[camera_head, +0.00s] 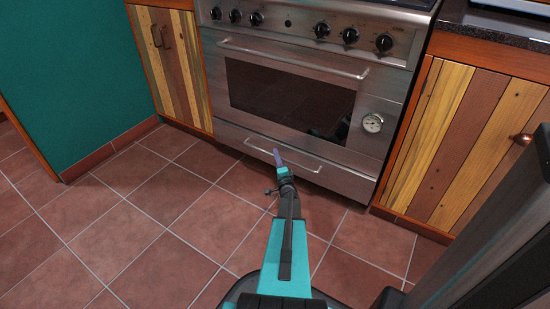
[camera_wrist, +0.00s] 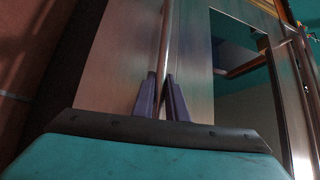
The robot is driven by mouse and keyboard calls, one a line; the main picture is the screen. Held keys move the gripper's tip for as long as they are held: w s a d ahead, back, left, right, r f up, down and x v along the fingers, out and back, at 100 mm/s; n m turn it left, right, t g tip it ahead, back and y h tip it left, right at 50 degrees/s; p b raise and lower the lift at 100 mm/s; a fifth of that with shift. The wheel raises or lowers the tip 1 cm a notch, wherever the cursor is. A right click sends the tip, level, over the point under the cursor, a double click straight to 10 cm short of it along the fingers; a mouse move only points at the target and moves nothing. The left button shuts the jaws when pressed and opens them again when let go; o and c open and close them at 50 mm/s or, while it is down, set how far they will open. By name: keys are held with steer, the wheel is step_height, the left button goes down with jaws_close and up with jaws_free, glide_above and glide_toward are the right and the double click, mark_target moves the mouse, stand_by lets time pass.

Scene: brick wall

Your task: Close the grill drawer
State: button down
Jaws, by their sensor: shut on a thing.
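The grill drawer (camera_head: 230,134) is the wide steel front at the bottom of the stove in the head view. It looks flush or nearly flush with the stove; I cannot tell whether a small gap is left. Its long bar handle (camera_head: 308,166) runs across the front.
The oven door (camera_head: 215,70), with its dark window and own handle (camera_head: 290,58), is above the drawer. Black knobs line the top, and a round dial (camera_head: 373,123) is at right. Wooden cabinets (camera_head: 180,65) flank the stove. The tiled floor (camera_head: 150,220) at left is clear.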

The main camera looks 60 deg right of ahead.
steer(key=shift+d+p, duration=0.3)
steer(key=shift+d, duration=0.8)
steer(key=c, duration=1.8)
jaws_free()
steer(key=shift+o, duration=0.2)
steer(key=shift+f, duration=0.1)
steer(key=p+v, duration=0.4)
steer(key=v, duration=1)
steer(key=shift+r, duration=0.2)
